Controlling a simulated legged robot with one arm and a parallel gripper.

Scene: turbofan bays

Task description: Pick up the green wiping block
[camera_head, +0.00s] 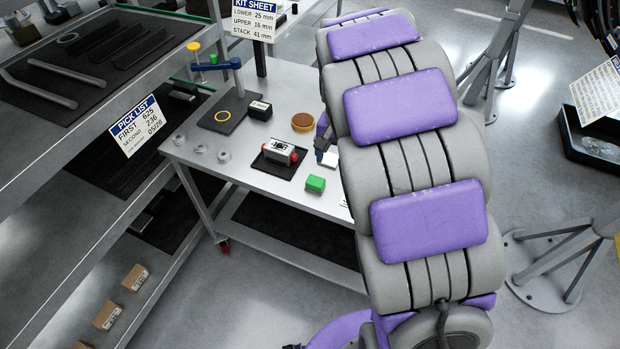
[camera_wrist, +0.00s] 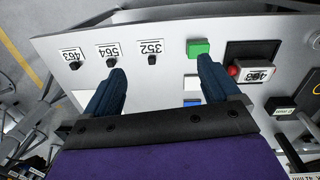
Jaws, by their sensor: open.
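The green wiping block (camera_head: 315,184) sits on the light grey table (camera_head: 335,205) near its front edge, in front of a black mat. It also shows in the wrist view (camera_wrist: 198,48), beyond the tip of the right-hand finger. My gripper (camera_wrist: 162,75) is open, its two dark blue fingers spread wide with nothing between them. In the head view my arm covers the right part of the table and the gripper's fingertips are mostly hidden.
A labelled white block with red ends (camera_head: 279,151) is on the black mat close to the green block. White and blue blocks (camera_wrist: 192,83) lie near the right finger. Several numbered labels with black knobs (camera_wrist: 113,51) line the table edge. A shelf rack (camera_head: 60,130) stands left.

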